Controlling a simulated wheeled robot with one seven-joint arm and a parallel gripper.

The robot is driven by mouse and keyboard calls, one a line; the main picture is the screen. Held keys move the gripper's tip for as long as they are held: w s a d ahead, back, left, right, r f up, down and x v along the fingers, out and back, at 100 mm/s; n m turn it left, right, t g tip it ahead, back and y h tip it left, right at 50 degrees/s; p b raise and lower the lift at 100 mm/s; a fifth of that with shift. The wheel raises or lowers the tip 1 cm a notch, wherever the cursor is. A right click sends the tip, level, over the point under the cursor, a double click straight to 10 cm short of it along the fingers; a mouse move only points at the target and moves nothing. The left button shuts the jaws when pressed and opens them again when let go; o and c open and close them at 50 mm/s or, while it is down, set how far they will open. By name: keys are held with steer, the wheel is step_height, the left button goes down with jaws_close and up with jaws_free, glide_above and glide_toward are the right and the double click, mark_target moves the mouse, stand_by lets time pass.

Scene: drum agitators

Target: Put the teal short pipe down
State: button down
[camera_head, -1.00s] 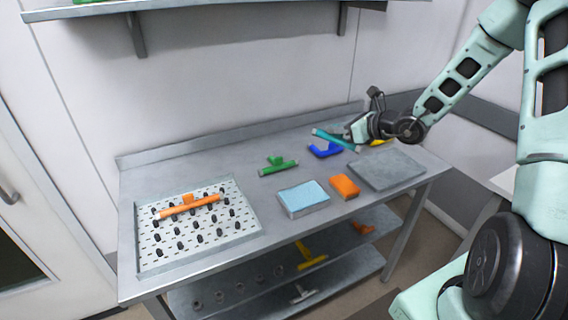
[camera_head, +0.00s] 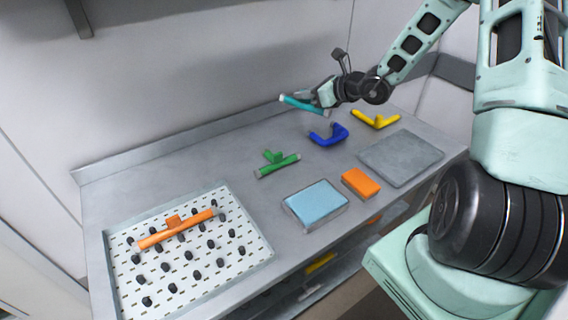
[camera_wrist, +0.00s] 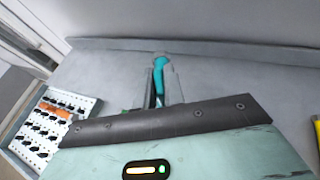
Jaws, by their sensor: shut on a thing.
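The teal short pipe (camera_head: 302,104) is held in my gripper (camera_head: 322,95), above the back of the grey table (camera_head: 215,160). It looks raised off the table top, toward the rear ledge. In the wrist view the teal pipe (camera_wrist: 161,80) sits between the two fingers (camera_wrist: 163,88) of my gripper, which are shut on it. Part of the pipe is hidden by the fingers.
A blue piece (camera_head: 329,135), a yellow piece (camera_head: 376,119) and a green piece (camera_head: 278,164) lie on the table. A pegboard tray (camera_head: 240,262) holds an orange pipe (camera_head: 176,231). A light blue box (camera_head: 315,203), an orange block (camera_head: 360,184) and a grey mat (camera_head: 401,158) lie toward the front.

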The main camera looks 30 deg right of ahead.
mark_target(303, 109)
steer(key=f+b, duration=0.3)
steer(key=w+f+b, duration=0.1)
steer(key=f, duration=0.1)
steer(key=shift+f+b, duration=0.25)
steer(key=shift+b, duration=0.05)
steer(key=shift+f, duration=5.75)
steer(key=shift+f, duration=0.15)
steer(key=c, duration=1.5)
jaws_free()
